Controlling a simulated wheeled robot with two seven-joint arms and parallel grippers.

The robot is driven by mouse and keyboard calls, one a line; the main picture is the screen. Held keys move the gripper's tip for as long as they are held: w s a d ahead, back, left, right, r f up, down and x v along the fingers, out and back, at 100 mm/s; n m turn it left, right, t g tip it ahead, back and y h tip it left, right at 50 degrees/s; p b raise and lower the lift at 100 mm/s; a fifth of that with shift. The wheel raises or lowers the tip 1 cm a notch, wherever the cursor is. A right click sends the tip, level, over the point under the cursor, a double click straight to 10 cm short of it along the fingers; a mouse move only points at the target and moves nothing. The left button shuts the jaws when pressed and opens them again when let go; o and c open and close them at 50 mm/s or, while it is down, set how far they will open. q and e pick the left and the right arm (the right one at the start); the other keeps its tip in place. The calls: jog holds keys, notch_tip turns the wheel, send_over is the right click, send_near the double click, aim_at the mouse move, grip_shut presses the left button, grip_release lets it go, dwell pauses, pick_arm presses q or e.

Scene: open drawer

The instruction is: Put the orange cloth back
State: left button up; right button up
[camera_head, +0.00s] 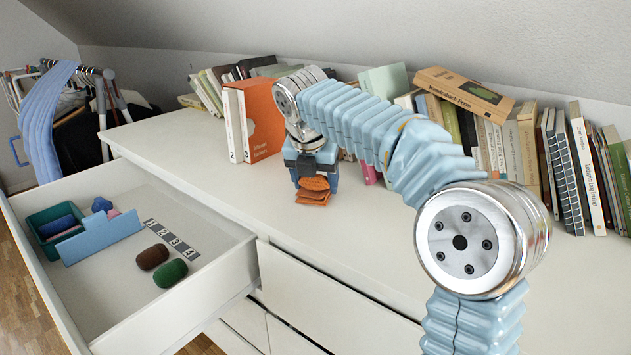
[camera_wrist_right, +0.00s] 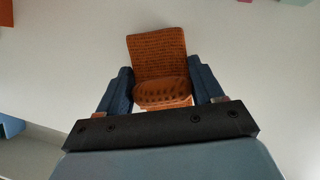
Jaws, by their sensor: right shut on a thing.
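The orange cloth (camera_head: 313,193) is on or just above the white dresser top, in front of the books. My right gripper (camera_head: 314,178) points down over it and is shut on it. In the right wrist view the folded, textured orange cloth (camera_wrist_right: 157,55) sits between the two blue fingers of the gripper (camera_wrist_right: 165,90), with part of it reaching out past them. I cannot tell whether the cloth touches the dresser top. The open drawer (camera_head: 205,305) is at the left. My left gripper is not in view.
The drawer holds a green tray (camera_head: 38,218), a blue divider (camera_head: 100,238), a strip numbered 1 to 4 (camera_head: 172,238), a brown roll (camera_head: 152,257) and a green roll (camera_head: 170,273). Books (camera_head: 480,125) line the back of the dresser. Its front top is clear.

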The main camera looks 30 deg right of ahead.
jog(key=shift+f, duration=0.2)
jog(key=o, duration=0.9)
jog(key=shift+o, duration=0.2)
jog(key=shift+r, duration=0.1)
jog(key=p+v, duration=0.3)
jog(key=v, duration=0.9)
jog(key=shift+r, duration=0.1)
